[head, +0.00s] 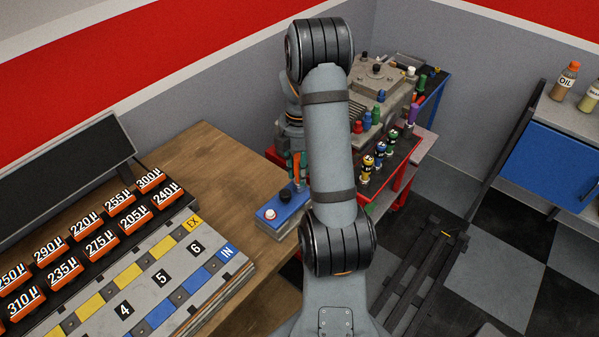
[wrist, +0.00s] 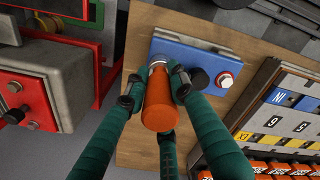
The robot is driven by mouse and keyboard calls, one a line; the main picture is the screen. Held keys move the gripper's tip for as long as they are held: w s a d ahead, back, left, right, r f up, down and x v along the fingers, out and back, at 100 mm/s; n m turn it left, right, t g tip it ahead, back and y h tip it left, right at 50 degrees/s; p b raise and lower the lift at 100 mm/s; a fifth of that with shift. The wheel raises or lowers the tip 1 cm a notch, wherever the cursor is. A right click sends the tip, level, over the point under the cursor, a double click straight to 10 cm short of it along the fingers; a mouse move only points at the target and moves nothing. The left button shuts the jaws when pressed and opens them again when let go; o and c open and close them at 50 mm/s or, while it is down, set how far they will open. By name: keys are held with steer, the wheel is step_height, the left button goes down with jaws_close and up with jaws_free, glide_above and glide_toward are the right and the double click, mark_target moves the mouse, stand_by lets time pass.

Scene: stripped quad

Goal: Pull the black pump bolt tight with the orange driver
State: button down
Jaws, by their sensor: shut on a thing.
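In the wrist view my gripper (wrist: 155,88) has its green fingers closed around the orange driver (wrist: 160,107), whose thick handle end faces the camera. The driver's silver end (wrist: 157,62) is at the left end of the blue pump block (wrist: 185,46); whether it touches anything there is hidden. The black bolt (wrist: 199,78) stands on the block to the right of the driver, apart from it. A white bolt with a red base (wrist: 225,79) is farther right. In the head view the block (head: 266,222) and black bolt (head: 285,195) lie below my gripper (head: 298,178), partly covered by my arm.
The block is on a wooden bench (head: 215,150). A grey tray (head: 150,290) with numbered places and orange labelled boxes (head: 80,225) fills the bench's left. A red cart (head: 385,180) with an engine and coloured bottles stands behind my arm.

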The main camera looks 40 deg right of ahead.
steer(key=shift+r, duration=0.1)
steer(key=shift+r+p, duration=0.75)
steer(key=shift+p, duration=0.05)
steer(key=n+p, duration=0.2)
steer(key=n, duration=0.3)
steer(key=shift+n, duration=0.4)
steer(key=n+p, duration=0.1)
steer(key=n, duration=0.2)
steer(key=shift+p, duration=0.3)
steer(key=shift+f, duration=0.1)
steer(key=shift+f, duration=0.15)
